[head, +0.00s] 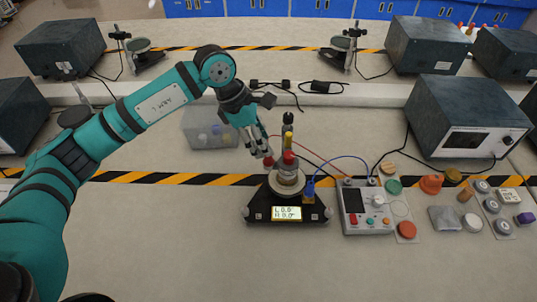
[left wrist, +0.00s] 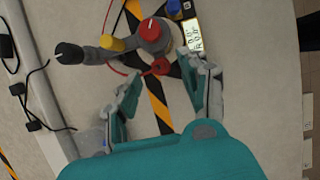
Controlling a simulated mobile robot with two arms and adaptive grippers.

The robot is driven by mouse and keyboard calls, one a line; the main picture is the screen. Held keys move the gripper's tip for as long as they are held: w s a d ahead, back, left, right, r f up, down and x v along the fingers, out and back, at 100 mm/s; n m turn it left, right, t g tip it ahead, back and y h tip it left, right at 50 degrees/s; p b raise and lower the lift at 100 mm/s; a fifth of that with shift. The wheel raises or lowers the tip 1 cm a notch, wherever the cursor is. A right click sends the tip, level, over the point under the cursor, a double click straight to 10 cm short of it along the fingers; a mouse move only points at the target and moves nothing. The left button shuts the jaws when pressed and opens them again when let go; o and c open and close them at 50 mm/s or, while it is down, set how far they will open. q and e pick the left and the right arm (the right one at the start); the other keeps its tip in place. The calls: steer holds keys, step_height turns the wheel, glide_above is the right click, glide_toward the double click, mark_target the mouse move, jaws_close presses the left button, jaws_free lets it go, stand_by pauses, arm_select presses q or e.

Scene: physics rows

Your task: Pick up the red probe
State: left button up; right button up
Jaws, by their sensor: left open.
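The red probe appears to be the small red piece (head: 269,162) at the left side of the round stand; in the left wrist view the red piece (left wrist: 161,67) sits at the end of a red cable. The stand has a black base with a lit display (head: 287,213) and a grey column with a red cap (head: 289,157). My left gripper (head: 262,152) is open, just above and beside the red piece. In the left wrist view its fingertips (left wrist: 166,80) lie either side of the red piece, apart from it. My right gripper is not in view.
A blue probe (head: 310,190) stands at the stand's right side, its cable running to a meter box (head: 366,208). Several coloured pucks lie right of it. A clear box (head: 208,128) stands behind my left gripper. The front of the table is clear.

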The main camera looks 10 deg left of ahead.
mark_target(269, 158)
arm_select(q)
steer(key=p+x, duration=0.2)
steer(key=x, duration=0.1)
steer(key=shift+w+d+f, duration=0.1)
steer(key=shift+w+f, duration=0.05)
steer(key=shift+f, duration=0.2)
steer(key=shift+d+f, duration=0.15)
steer(key=shift+f, duration=0.3)
jaws_close()
